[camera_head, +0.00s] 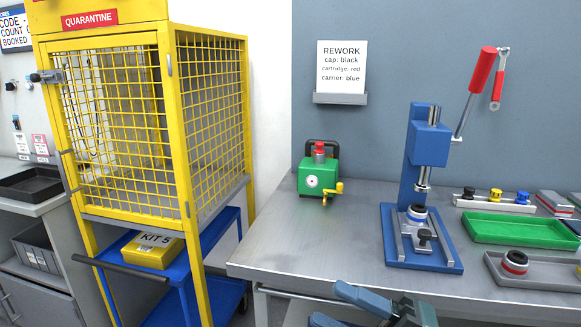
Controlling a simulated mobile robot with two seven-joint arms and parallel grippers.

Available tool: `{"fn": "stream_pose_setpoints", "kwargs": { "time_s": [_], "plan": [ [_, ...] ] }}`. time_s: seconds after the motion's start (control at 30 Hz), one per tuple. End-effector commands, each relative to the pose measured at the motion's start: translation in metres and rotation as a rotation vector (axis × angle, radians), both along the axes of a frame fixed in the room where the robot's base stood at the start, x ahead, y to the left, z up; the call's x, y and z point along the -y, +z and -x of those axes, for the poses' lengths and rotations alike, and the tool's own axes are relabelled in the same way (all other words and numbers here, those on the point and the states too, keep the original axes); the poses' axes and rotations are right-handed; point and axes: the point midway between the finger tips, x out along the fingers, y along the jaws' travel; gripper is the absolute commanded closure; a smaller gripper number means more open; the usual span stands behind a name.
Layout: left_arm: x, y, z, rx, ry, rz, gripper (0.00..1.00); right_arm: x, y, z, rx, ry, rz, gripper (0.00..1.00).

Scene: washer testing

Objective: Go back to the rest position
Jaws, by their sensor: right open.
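My right gripper (325,303) shows at the bottom edge, in front of the grey workbench (290,235). Its two blue-grey fingers point left and stand apart, with nothing seen between them. The lower finger and the wrist are partly cut off by the picture edge. My left gripper is not in view.
On the bench stand a green device (318,180) with a yellow crank, a blue lever press (427,150), a green tray (515,228) and a grey tray (545,278). A yellow quarantine cage (211,115) and a blue cart (228,215) with a yellow kit box (152,250) stand left.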

Motion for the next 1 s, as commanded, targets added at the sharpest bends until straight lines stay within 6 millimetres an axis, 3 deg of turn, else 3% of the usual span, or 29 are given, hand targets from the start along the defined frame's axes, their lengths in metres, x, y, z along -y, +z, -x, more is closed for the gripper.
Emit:
{"fn": "stream_pose_setpoints", "kwargs": {
  "time_s": [0.13, 0.27, 0.5, 0.7, 0.77, 0.83, 1.0],
  "plan": [
    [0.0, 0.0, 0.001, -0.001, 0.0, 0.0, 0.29, 0.021, -0.033, -0.008, -0.434, -0.185, -0.306, 0.51],
    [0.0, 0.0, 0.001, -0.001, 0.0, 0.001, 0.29, 0.044, -0.085, -0.006, -0.812, -0.346, -0.498, 0.51],
    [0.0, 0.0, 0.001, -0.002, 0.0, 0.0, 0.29, 0.066, -0.17, 0.028, -1.312, -0.536, -0.678, 0.51],
    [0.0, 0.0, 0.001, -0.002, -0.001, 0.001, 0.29, 0.071, -0.222, 0.072, -1.632, -0.64, -0.76, 0.51],
    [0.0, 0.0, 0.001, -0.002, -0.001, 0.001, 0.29, 0.071, -0.235, 0.087, -1.724, -0.666, -0.782, 0.51],
    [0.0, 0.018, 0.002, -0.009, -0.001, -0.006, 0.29, 0.071, -0.221, 0.084, -1.726, -0.678, -0.766, 0.51],
    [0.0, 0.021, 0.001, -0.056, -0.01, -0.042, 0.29, 0.071, -0.212, 0.083, -1.744, -0.717, -0.729, 0.51]
  ]
}}
